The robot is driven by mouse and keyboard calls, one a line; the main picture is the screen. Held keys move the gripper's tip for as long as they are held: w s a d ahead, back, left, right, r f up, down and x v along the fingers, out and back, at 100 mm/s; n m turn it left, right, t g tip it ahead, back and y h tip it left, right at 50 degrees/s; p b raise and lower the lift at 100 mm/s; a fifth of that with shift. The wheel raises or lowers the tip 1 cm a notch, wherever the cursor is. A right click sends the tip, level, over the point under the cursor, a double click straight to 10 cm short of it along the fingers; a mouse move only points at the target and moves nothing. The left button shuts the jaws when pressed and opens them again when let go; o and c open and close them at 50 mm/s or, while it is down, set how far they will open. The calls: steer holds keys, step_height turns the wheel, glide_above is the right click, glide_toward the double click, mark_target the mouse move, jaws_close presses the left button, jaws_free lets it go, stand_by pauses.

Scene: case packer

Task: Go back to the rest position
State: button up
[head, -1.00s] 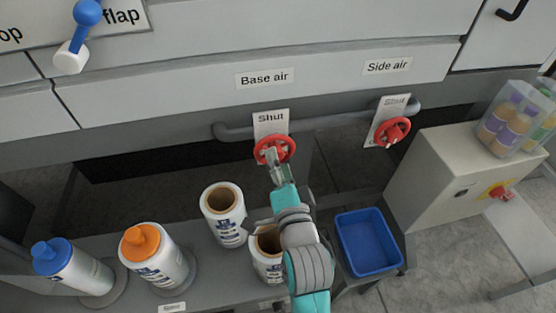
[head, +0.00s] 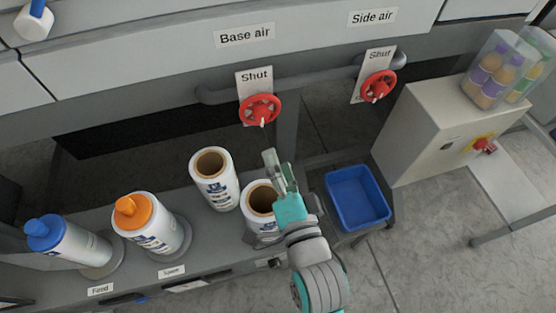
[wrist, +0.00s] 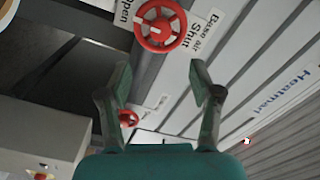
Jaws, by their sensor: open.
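My gripper (head: 279,172) is open and empty. In the head view it is just below and right of the red Base air valve wheel (head: 260,110), apart from it, and beside a brown-cored white roll (head: 262,200). In the wrist view the two fingers (wrist: 160,85) stand wide apart with nothing between them. The Base air wheel also shows in the wrist view (wrist: 160,26), beyond the fingertips, next to its Shut label. The red Side air wheel (head: 378,86) is to the right, also under a Shut label.
A shelf at the lower left holds another white roll (head: 213,178), an orange-capped bottle (head: 150,226) and a blue-capped bottle (head: 66,246). A blue bin (head: 357,198) is right of my gripper. A grey box (head: 435,135) with clear containers (head: 490,70) stands further right.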

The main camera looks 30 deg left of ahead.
stand_by(0.3)
steer(key=s+d+f+t+h, duration=0.1)
steer(key=s+d+f+h, duration=0.1)
steer(key=d+f, duration=0.35)
steer(key=s+d+f+t+h, duration=0.1)
steer(key=d+f+h, duration=0.2)
steer(key=d, duration=0.6)
steer(key=s+d+f+t+h, duration=0.15)
steer(key=d+f, duration=0.25)
steer(key=d, duration=0.4)
steer(key=s+d+n+h, duration=0.1)
steer(key=s+d+h, duration=0.2)
steer(key=s+d, duration=0.3)
steer(key=s+d+n+h, duration=0.2)
steer(key=s+d+h, duration=0.2)
steer(key=s+d, duration=0.3)
steer(key=shift+s+d+f, duration=0.15)
steer(key=shift+s+f, duration=0.3)
steer(key=shift+s, duration=2.3)
steer(key=shift+g, duration=0.25)
